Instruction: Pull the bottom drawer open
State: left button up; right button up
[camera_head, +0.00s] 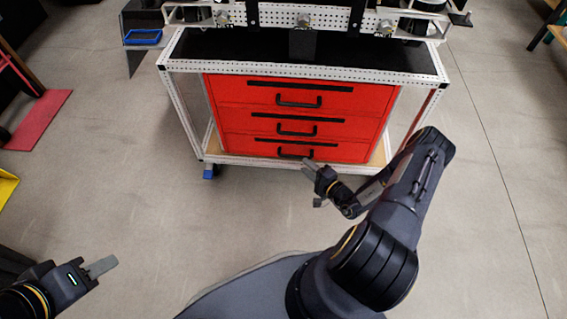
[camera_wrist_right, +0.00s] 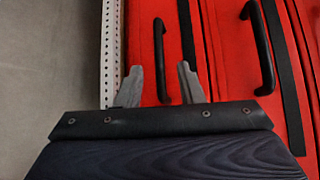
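The red drawer cabinet (camera_head: 240,122) stands in the cart with its three drawers closed. The bottom drawer (camera_head: 245,146) is lowest, with a black handle (camera_head: 293,156). My right gripper (camera_head: 312,180) is just in front of that handle. In the right wrist view, my right gripper (camera_wrist_right: 159,88) is open, with one grey finger on each side of the bottom drawer's handle (camera_wrist_right: 159,50). The handle lies between the fingers in the picture; I see no contact. My left gripper (camera_head: 103,266) is far from the cabinet at lower left; its finger gap cannot be made out.
The cart's white perforated frame (camera_head: 300,70) surrounds the cabinet; its lower rail (camera_wrist_right: 110,45) runs close beside the bottom drawer. The middle drawer's handle (camera_wrist_right: 259,45) is above the bottom one. The grey floor (camera_head: 200,230) in front of the cart is clear apart from my arm.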

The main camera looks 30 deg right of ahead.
aim_at(294, 156)
jog(key=b+x, duration=0.2)
jog(key=x, duration=0.5)
jog(key=shift+f+b, duration=0.2)
jog(key=shift+b, duration=0.1)
jog(key=shift+w+a, duration=0.1)
jog(key=shift+w, duration=0.25)
jog(key=shift+c, duration=0.2)
grip_shut()
